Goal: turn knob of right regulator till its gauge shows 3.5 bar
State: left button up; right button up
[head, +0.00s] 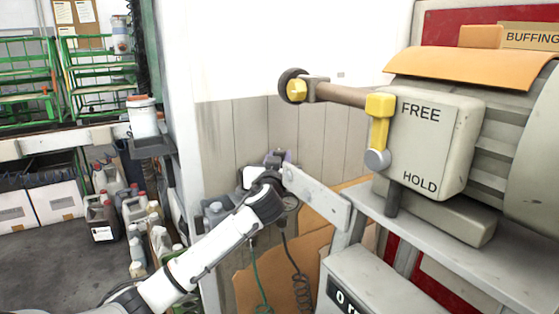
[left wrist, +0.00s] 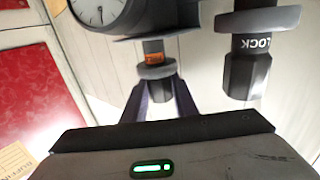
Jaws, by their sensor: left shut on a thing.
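In the left wrist view, my left gripper (left wrist: 160,88) is shut on a grey regulator knob (left wrist: 156,70) with an orange band above it. A round white gauge (left wrist: 98,12) beside this knob is cut off by the top edge. Its needle shows, but I cannot read the value. A second dark knob (left wrist: 245,72), marked LOCK upside down, hangs to the right, apart from my fingers. In the head view, my left gripper (head: 277,158) is at the wall behind the bench, and the wrist largely hides the regulators. My right gripper is not in view.
The buffing machine (head: 432,140) with its FREE/HOLD lever (head: 378,130) stands close on the right. A grey bracket bar (head: 316,197) lies beside my wrist. Coiled hoses (head: 300,285) hang below. Jugs (head: 104,215) and a white bucket (head: 143,118) are at left.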

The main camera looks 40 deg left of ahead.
pick_arm(q)
jog(key=shift+f+m+t+h, duration=0.1)
jog(key=shift+m+t+h, duration=0.45)
jog(key=shift+h, duration=0.25)
jog(key=shift+m, duration=0.25)
jog(key=o, duration=1.1)
jog(key=shift+c, duration=0.2)
jog(key=shift+s, duration=0.1)
jog(key=v, duration=1)
jog(key=shift+s+p, duration=0.15)
jog(key=shift+p, duration=0.2)
